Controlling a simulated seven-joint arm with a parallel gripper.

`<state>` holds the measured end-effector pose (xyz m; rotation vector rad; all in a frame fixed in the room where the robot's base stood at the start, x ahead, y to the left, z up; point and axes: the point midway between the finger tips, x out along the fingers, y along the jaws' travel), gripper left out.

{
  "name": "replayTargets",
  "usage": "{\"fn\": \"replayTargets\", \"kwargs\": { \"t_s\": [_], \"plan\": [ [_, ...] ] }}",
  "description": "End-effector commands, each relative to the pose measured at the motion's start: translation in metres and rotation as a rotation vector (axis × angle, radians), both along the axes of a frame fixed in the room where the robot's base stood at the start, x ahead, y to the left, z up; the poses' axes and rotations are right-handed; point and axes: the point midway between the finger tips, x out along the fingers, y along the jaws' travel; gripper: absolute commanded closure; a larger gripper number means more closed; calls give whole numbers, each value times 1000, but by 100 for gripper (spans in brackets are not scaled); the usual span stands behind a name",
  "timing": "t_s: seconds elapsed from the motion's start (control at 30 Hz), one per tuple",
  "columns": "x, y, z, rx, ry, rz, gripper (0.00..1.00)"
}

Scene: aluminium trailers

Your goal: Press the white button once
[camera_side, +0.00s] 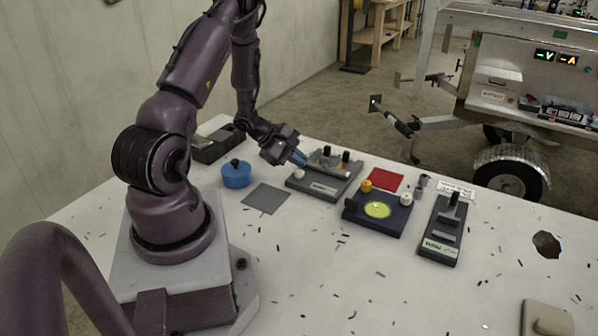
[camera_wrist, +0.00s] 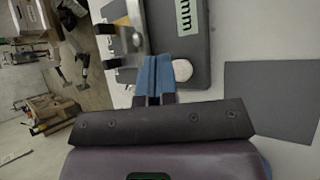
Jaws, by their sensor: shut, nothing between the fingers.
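A round white button (camera_side: 299,175) sits on the near left corner of a grey device (camera_side: 318,189) with a metal bar and a label. In the wrist view the white button (camera_wrist: 182,70) shows just right of my blue fingertips, on the grey device (camera_wrist: 196,45) marked "mm". My gripper (camera_side: 299,158) is shut and empty, its fingers together in the wrist view (camera_wrist: 156,75). In the side view the fingertips are above and beyond the button, close to the metal bar. I cannot tell whether they touch anything. A second white knob (camera_side: 406,198) stands on the dark blue device (camera_side: 385,227).
A grey square mat (camera_side: 266,198) and a blue lidded pot (camera_side: 236,174) lie left of the device. A red mat (camera_side: 385,179), small metal cylinders (camera_side: 420,186) and another grey device (camera_side: 440,240) are to the right. The table's front middle holds only scattered dark bits.

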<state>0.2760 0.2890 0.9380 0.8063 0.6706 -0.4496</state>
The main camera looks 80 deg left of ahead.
Motion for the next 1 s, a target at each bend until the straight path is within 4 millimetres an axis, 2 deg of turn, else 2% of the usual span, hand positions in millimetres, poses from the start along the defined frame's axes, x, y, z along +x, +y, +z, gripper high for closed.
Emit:
{"fn": "replayTargets", "kwargs": {
  "t_s": [0.63,1.0],
  "plan": [
    [0,0,0,0,0,0,100],
    [0,0,-9,0,0,0,100]
  ]
}}
